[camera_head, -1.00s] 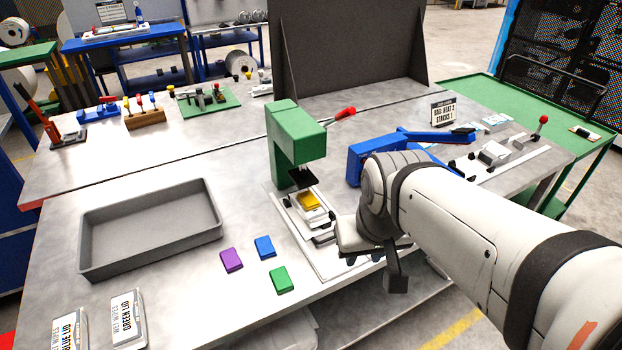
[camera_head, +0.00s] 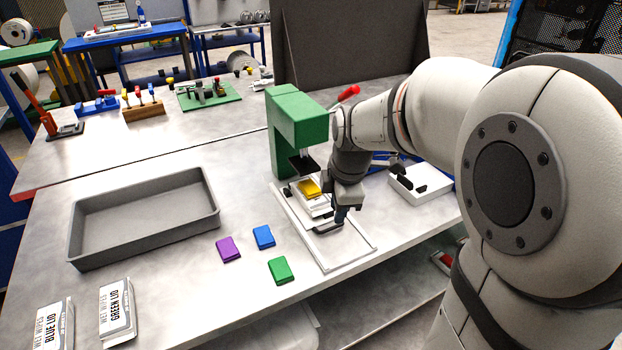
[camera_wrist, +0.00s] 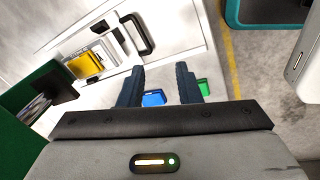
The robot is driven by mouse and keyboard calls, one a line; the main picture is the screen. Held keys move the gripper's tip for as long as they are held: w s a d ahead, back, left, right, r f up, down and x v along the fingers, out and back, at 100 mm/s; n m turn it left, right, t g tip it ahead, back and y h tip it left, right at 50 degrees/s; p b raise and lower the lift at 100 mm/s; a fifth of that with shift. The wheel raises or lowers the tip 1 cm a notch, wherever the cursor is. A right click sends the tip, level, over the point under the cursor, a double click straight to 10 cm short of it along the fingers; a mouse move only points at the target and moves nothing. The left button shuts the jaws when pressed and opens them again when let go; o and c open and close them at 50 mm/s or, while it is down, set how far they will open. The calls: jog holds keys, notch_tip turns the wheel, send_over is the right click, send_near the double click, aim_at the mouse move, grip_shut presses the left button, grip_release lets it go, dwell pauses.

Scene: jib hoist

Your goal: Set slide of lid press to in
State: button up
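The lid press (camera_head: 298,128) is a green C-shaped frame with a red-tipped lever (camera_head: 348,93), standing on the bench. Its white slide (camera_head: 318,207) sits at the front of the frame and carries a yellow lid (camera_head: 310,188); the slide also shows in the wrist view (camera_wrist: 112,47). A dark bow handle (camera_head: 328,228) is on the slide's front end and shows clearly in the wrist view (camera_wrist: 148,36). My gripper (camera_head: 342,215) is just right of this handle, pointing down. In the wrist view its two fingers (camera_wrist: 160,68) are apart and empty, with the handle beyond their tips. Contact is not visible.
A grey tray (camera_head: 75,238) stands left. Purple (camera_head: 228,249), blue (camera_head: 263,237) and green (camera_head: 281,270) lids lie left of the slide's base plate. A white box with black parts (camera_head: 425,192) stands right of my gripper. The bench's front edge is close.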

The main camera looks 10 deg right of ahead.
aim_at(328, 228)
jog(key=w+f+n, duration=0.1)
jog(key=f, duration=0.2)
jog(key=w+f+n, duration=0.1)
jog(key=w+f, duration=0.1)
jog(key=f, duration=0.2)
jog(key=w+f+n, duration=0.2)
jog(key=f, duration=0.1)
jog(key=shift+a+f+b, duration=0.2)
jog(key=shift+f+b, duration=0.15)
jog(key=shift+b, duration=0.05)
jog(key=shift+c, duration=0.4)
grip_shut()
